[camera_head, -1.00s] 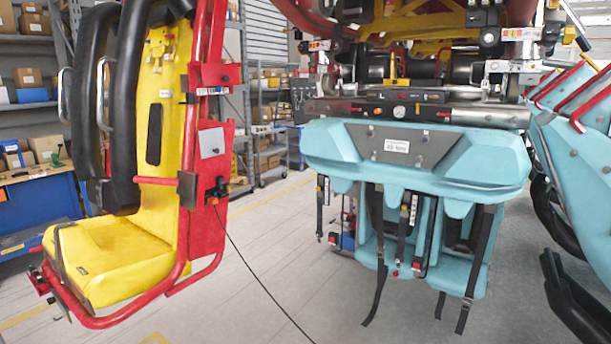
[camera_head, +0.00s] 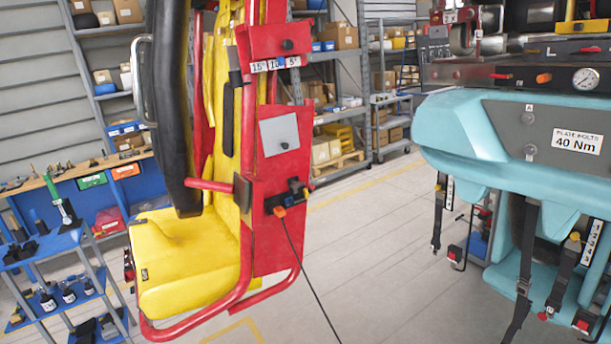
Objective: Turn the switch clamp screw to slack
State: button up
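A small black unit (camera_head: 290,197) with an orange plug (camera_head: 279,211) and a black cable is fixed low on the red side panel (camera_head: 280,235) of the yellow seat (camera_head: 190,262). It may be the switch; its clamp screw is too small to make out. Higher on the same panel is a dark round knob or bolt head (camera_head: 288,44) above a scale (camera_head: 275,65) marked 15°, 10 and 5°. A grey square plate (camera_head: 280,134) lies between them. My gripper is not in view.
A turquoise seat unit (camera_head: 455,125) with a gauge (camera_head: 586,78) and hanging black straps fills the right. A blue tool cart (camera_head: 50,245) and bench stand at the left. Open grey floor (camera_head: 375,240) lies between the seats.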

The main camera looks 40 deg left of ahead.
aim_at(295, 185)
jog(key=u, duration=0.55)
jog(key=i, duration=1.2)
jog(key=u, duration=0.75)
jog(key=k, duration=0.75)
jog(key=u, duration=0.2)
jog(key=i, duration=0.8)
jog(key=z, duration=0.05)
